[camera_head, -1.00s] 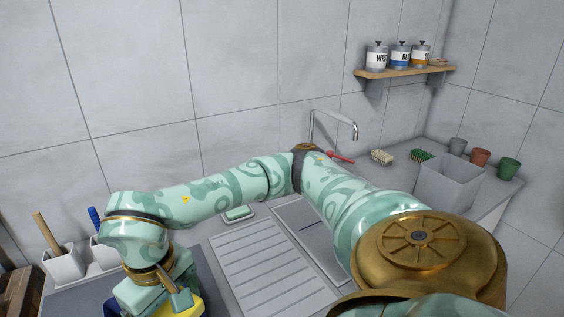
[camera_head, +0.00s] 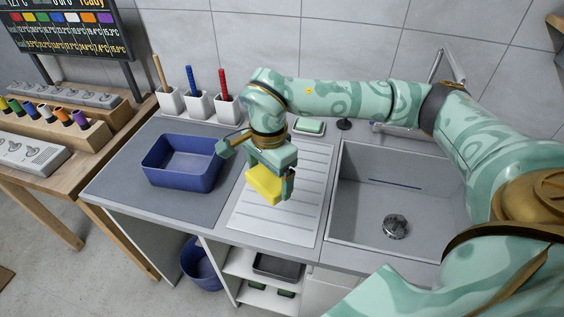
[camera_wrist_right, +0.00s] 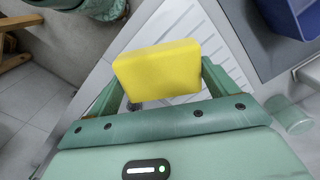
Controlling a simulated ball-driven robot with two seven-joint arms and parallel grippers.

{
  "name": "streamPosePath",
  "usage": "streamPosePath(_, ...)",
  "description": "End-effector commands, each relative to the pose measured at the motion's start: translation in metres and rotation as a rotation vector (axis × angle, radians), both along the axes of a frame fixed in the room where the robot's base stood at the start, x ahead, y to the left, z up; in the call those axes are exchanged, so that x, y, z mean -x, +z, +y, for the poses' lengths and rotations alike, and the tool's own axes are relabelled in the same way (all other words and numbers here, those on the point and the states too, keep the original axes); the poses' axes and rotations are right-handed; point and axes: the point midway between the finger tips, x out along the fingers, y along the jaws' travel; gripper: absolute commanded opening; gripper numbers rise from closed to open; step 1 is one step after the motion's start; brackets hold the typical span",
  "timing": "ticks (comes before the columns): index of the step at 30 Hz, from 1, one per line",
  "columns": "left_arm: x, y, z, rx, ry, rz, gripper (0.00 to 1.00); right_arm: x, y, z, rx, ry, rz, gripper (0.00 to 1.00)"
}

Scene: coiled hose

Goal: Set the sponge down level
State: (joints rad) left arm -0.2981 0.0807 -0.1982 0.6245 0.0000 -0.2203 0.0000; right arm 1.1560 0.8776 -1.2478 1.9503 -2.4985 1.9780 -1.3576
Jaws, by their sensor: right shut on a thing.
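A yellow sponge (camera_head: 264,184) is a plain block over the ribbed drainboard (camera_head: 305,215) in the head view. My right gripper (camera_head: 270,180) comes down from above and is shut on it. In the wrist view the sponge (camera_wrist_right: 158,72) sits between the two fingers of the right gripper (camera_wrist_right: 160,85), with the drainboard (camera_wrist_right: 190,25) beyond it. It looks slightly tilted in the head view, and I cannot tell whether it touches the drainboard. The sponge's upper part is partly hidden by the gripper. My left gripper is not in view.
A blue basin (camera_head: 182,163) stands on the grey counter left of the drainboard. The sink (camera_head: 395,195) lies to the right. Behind are white holders with brushes (camera_head: 197,104) and a green soap block in a dish (camera_head: 309,127). The drainboard's front and right parts are clear.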

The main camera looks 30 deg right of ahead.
Motion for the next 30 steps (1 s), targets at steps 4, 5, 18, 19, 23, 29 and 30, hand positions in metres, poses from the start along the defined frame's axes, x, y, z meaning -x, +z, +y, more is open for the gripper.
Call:
streamPosePath(4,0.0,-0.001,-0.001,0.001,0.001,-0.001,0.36,-0.019,-0.018,-0.015,-0.004,-0.547,0.014,0.64)
streamPosePath(5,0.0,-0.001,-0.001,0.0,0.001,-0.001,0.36,-0.023,-0.022,-0.018,-0.004,-0.659,0.017,0.64)
streamPosePath(18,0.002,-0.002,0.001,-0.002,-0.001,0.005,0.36,-0.051,-0.059,-0.055,0.004,-1.758,0.029,0.64)
streamPosePath(19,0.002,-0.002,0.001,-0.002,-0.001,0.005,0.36,-0.051,-0.06,-0.055,0.004,-1.777,0.03,0.64)
streamPosePath(23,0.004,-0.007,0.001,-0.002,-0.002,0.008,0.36,-0.052,-0.066,-0.056,0.005,-1.807,0.03,0.64)
streamPosePath(29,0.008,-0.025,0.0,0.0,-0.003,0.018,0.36,-0.051,-0.086,-0.056,0.007,-1.804,0.032,0.64)
streamPosePath(30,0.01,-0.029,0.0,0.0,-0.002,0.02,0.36,-0.051,-0.091,-0.056,0.007,-1.804,0.033,0.64)
